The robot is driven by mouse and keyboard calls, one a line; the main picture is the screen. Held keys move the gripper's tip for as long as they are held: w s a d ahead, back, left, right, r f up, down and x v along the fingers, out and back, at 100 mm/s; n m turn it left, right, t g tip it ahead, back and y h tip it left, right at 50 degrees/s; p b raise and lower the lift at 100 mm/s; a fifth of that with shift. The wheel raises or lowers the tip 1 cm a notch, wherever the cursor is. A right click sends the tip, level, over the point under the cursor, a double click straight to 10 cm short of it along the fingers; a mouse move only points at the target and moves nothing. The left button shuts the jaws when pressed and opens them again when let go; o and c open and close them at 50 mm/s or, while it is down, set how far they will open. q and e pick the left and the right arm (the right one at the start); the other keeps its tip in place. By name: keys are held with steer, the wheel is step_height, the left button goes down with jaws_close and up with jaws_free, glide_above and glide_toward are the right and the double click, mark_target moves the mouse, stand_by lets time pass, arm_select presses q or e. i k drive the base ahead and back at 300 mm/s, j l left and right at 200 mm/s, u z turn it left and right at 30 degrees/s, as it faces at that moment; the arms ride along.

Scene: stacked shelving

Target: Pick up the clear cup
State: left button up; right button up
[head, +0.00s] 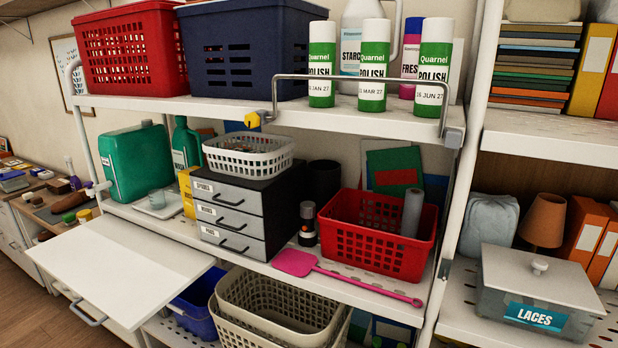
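A small clear cup (157,198) appears to stand on a pale flat tray (160,212) at the left of the middle shelf (135,211). It is in front of the green jerrycan (136,162) and left of a yellow box (187,193). The cup is small and see-through, so its outline is hard to make out. Neither of my grippers shows in the head view.
A white flap (120,262) juts out in front below the cup. A grey drawer unit (240,210) with a white basket (249,155) stands to the right.

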mark_target(156, 196)
steer(key=u, duration=1.7)
steer(key=z, duration=0.45)
steer(key=i+j+z, duration=0.4)
steer(key=j, duration=0.15)
steer(key=j+z, duration=0.15)
steer(key=j, duration=0.15)
steer(key=i+j+z, duration=0.2)
steer(key=j, duration=0.15)
steer(key=k, duration=0.1)
